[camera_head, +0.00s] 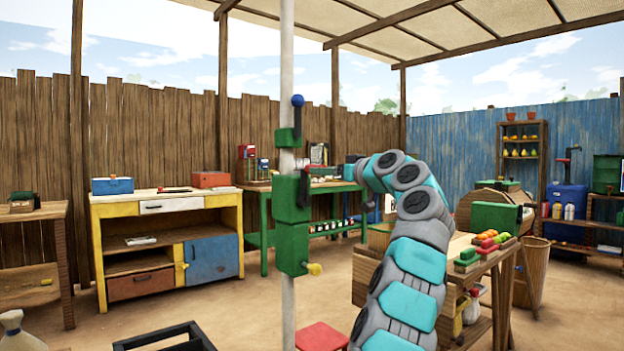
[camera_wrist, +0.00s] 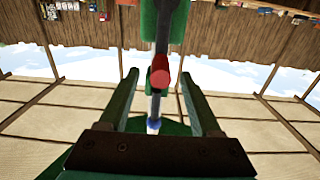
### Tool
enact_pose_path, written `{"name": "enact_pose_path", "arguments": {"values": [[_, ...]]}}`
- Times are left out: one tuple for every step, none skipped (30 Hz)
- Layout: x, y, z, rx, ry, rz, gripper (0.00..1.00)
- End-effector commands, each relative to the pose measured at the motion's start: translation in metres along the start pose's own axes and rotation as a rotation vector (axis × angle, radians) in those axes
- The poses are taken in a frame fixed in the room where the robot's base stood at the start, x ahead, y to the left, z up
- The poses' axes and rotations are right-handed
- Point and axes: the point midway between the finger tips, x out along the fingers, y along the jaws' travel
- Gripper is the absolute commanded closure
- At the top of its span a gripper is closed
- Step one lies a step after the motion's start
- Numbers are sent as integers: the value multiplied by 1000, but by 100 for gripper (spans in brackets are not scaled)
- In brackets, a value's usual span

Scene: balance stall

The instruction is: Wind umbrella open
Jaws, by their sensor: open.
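The white umbrella pole (camera_head: 287,60) stands upright in the head view and carries green housings (camera_head: 291,222). A lever with a blue knob (camera_head: 297,100) rises from the upper block, a black part sits at mid-height, and a yellow knob (camera_head: 314,269) sticks out low. The umbrella's canopy cannot be made out. In the wrist view my gripper (camera_wrist: 158,74) is open, its two green fingers to either side of a red knob (camera_wrist: 160,76) on a grey rod. The knob appears between the fingertips, with no clear contact. A blue ball (camera_wrist: 153,124) shows farther down the picture. The head view does not clearly show my fingers.
A wooden table (camera_head: 470,268) with coloured blocks stands close right of my arm. A red stool (camera_head: 321,337) and a black frame (camera_head: 165,338) are low in front. A yellow cabinet (camera_head: 96,225) and green workbench (camera_head: 253,238) stand behind. Floor at left centre is clear.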

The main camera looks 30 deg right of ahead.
Motion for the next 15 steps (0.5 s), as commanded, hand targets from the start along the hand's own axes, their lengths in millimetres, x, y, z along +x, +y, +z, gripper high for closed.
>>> {"name": "enact_pose_path", "arguments": {"values": [[-6,0,2,0,2,0,35],[-8,0,2,0,2,0,35],[-12,0,2,0,2,-1,35],[-15,-1,1,-1,2,-1,35],[-18,-1,1,-1,2,-1,35],[-21,-1,1,-1,2,-2,35],[-24,-1,1,-1,2,-2,35],[-27,-1,1,-1,2,-2,35],[-30,-1,1,-1,1,-1,35],[-33,0,1,-1,1,-1,35],[-36,0,1,-1,1,-1,35],[-39,0,2,0,1,-1,35],[-42,0,2,0,1,0,35],[-44,0,1,0,2,0,35],[-48,0,1,0,2,0,35]]}}
